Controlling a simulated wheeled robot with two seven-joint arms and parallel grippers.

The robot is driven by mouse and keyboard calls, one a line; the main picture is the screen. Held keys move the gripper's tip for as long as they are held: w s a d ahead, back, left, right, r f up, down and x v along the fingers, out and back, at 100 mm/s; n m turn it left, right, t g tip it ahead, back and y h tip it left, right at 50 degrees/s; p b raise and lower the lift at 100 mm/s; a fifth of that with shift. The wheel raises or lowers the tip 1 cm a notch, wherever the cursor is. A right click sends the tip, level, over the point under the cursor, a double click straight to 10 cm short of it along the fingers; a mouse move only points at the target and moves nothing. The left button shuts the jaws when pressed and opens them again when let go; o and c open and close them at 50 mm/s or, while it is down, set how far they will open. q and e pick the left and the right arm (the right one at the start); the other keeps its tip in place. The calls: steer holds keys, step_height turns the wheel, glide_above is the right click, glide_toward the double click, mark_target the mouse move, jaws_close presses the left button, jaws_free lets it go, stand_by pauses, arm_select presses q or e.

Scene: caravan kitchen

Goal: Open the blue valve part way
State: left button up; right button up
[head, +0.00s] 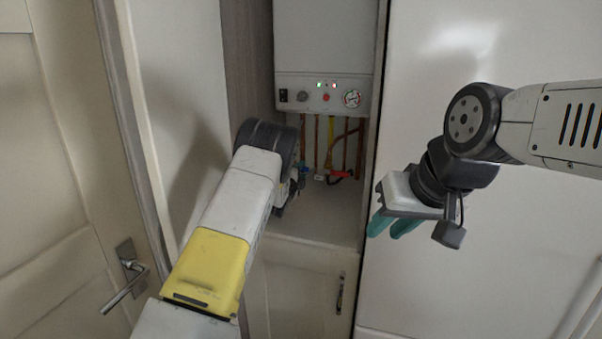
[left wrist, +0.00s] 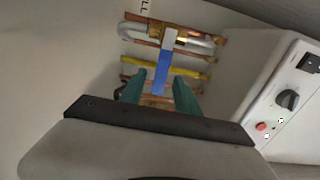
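The blue valve handle (left wrist: 163,66) is a flat blue lever on a brass valve body among copper pipes in the left wrist view. It also shows small in the head view (head: 303,171), partly hidden by my left wrist. My left gripper (left wrist: 160,80) is open, its two teal fingers on either side of the lever's free end. I see gaps beside the lever, and cannot tell whether either finger touches it. In the head view my left arm hides most of this gripper. My right gripper (head: 388,229) is empty, its teal fingers apart, in front of the right white panel.
The white boiler (head: 323,90) with knobs and gauge hangs above the pipes. A yellow pipe (left wrist: 190,70) and a red lever (head: 341,175) are near the valve. Cupboard walls stand close on both sides. A shelf (head: 325,220) lies below.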

arm_select(q)
jaws_close()
stand_by(1.4)
